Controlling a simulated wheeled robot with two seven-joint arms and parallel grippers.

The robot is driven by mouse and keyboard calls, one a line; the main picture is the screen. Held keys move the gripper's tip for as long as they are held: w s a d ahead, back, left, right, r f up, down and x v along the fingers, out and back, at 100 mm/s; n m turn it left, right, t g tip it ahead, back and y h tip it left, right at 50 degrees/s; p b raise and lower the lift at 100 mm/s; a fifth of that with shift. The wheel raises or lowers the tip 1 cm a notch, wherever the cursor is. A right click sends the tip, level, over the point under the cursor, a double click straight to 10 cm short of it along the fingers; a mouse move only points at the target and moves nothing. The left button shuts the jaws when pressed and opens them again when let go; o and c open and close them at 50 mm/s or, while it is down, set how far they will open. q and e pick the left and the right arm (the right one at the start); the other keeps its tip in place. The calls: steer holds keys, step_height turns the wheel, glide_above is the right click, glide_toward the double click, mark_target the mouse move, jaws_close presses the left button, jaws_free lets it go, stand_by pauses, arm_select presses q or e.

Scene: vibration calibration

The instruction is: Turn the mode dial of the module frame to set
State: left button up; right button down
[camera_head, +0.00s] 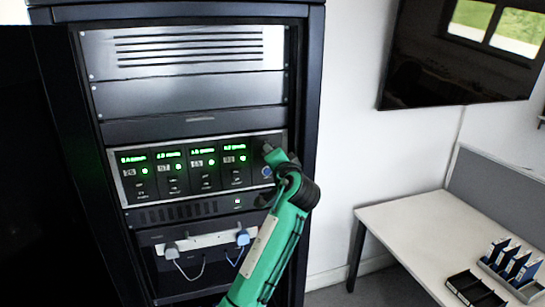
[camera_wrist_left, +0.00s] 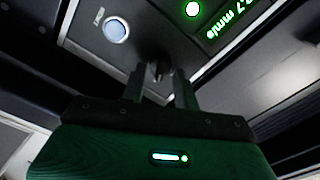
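The module frame (camera_head: 121,190) is a silver-edged panel in the dark rack, with several modules showing green readouts. My left gripper (camera_head: 271,152) is at its right end, in front of the mode dial. In the left wrist view, the small dark mode dial (camera_wrist_left: 158,70) is between the two fingertips of my left gripper (camera_wrist_left: 160,80). The fingers stand apart, and a narrow dark gap seems to show beside the dial; contact is hard to make out. The dial's setting cannot be read. A round pale button (camera_wrist_left: 116,30) is beside it and also shows in the head view (camera_head: 267,171). My right gripper is out of view.
Below the frame, a rack shelf holds a grey sensor (camera_head: 171,251) and a blue sensor (camera_head: 243,237) with cables. A white table (camera_head: 410,225) at the right carries a black tray (camera_head: 474,290) and a holder with blue items (camera_head: 512,262). A dark screen (camera_head: 455,60) hangs above.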

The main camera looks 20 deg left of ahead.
arm_select(q)
steer(key=b+v, duration=0.7)
steer(key=v, duration=0.6)
steer(key=shift+s+d, duration=0.25)
